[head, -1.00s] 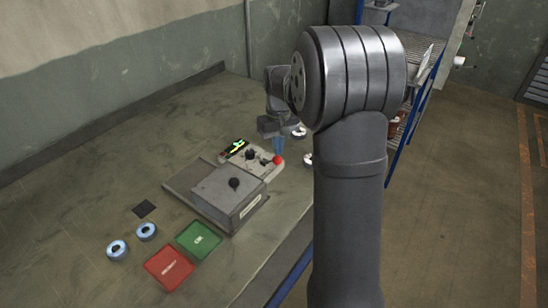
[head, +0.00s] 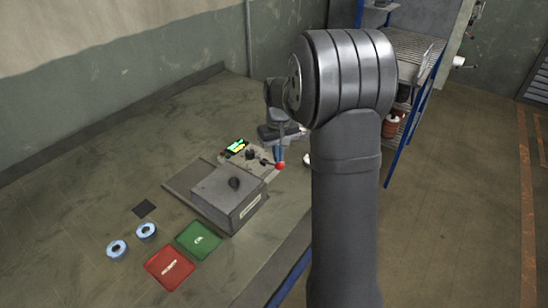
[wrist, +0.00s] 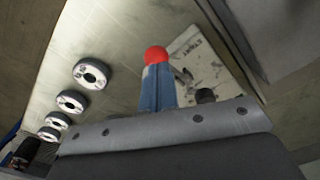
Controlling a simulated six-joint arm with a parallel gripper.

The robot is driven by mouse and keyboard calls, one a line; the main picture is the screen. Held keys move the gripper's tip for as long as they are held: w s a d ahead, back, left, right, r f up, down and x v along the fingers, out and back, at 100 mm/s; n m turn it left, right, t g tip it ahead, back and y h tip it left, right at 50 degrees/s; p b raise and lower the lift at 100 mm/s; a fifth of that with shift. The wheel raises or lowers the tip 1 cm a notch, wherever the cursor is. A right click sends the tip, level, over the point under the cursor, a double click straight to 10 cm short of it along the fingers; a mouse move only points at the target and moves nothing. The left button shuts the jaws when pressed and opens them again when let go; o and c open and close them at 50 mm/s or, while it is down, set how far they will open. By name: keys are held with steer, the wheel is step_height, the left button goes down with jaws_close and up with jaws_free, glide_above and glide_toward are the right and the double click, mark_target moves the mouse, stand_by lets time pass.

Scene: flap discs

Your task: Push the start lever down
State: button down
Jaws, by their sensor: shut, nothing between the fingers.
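The start lever's red ball (head: 280,166) is at the right edge of the control panel (head: 262,172) in the head view. In the wrist view the red ball (wrist: 156,55) shows just at the tips of the blue fingers. My gripper (head: 278,156) is shut and empty, its fingertips right at the ball from above; I cannot tell whether they touch it. The lever's rod is partly hidden by the fingers there.
Green (head: 198,240) and red (head: 169,267) trays and two blue-rimmed discs (head: 117,250) lie nearer. Several white discs (wrist: 90,73) lie beside the gripper.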

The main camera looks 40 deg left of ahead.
steer(key=shift+r, duration=0.1)
step_height(320, 180, up, 9)
stand_by(0.6)
steer(key=c, duration=2.2)
jaws_free()
steer(key=c, duration=1.8)
jaws_free()
steer(key=shift+s+a, duration=0.1)
steer(key=shift+a, duration=0.05)
steer(key=o, duration=1.8)
steer(key=s+a+r+n+t+y, duration=0.2)
steer(key=s+a+r+n, duration=0.4)
steer(key=a, duration=0.6)
steer(key=shift+s+a+r+t, duration=0.3)
steer(key=shift+s+r+t, duration=0.35)
steer(key=shift+t, duration=0.25)
steer(key=x, duration=0.9)
steer(key=shift+a+f, duration=0.2)
steer(key=shift+a, duration=0.25)
